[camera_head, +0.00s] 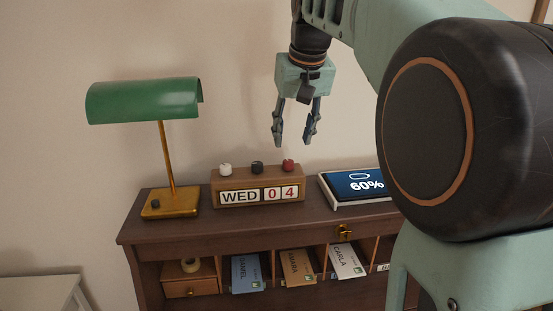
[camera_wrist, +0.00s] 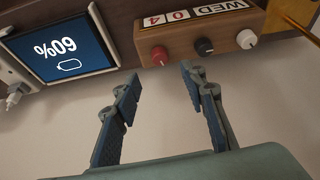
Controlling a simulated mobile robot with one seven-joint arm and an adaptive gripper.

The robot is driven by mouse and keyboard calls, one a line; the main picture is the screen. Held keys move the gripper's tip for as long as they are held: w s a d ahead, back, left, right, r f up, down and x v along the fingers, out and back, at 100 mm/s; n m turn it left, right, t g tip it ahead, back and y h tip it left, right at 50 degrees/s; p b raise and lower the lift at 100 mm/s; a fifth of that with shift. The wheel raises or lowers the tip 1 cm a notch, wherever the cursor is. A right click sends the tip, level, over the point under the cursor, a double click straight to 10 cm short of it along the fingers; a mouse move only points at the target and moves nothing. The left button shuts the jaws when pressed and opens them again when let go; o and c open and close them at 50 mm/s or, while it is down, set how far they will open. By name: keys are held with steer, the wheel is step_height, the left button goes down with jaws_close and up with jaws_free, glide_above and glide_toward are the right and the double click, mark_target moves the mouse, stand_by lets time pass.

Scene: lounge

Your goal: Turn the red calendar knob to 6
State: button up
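The wooden calendar block (camera_head: 230,186) stands on the dark desk and reads WED 0 4. Three knobs sit on its top: white (camera_head: 225,169) at left, black (camera_head: 257,167) in the middle and the red knob (camera_head: 289,165) at right. My gripper (camera_head: 294,143) is open and empty, pointing down above the red knob and apart from it. In the wrist view the red knob (camera_wrist: 159,56) lies just beyond the gap between my fingertips (camera_wrist: 158,78). The calendar (camera_wrist: 212,34) appears upside down there. Nothing hides the red knob in either view.
A tablet (camera_head: 357,185) showing 60% lies on a stand right of the calendar. A green-shaded brass lamp (camera_head: 145,100) stands at left. Below the desk top (camera_head: 240,226) are cubbies with labelled envelopes (camera_head: 298,266). The air around my gripper is clear.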

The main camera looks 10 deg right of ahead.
mark_target(288, 161)
steer(key=x, duration=0.8)
steer(key=shift+b, duration=0.3)
steer(key=shift+c, duration=0.4)
steer(key=shift+r, duration=0.1)
jaws_close()
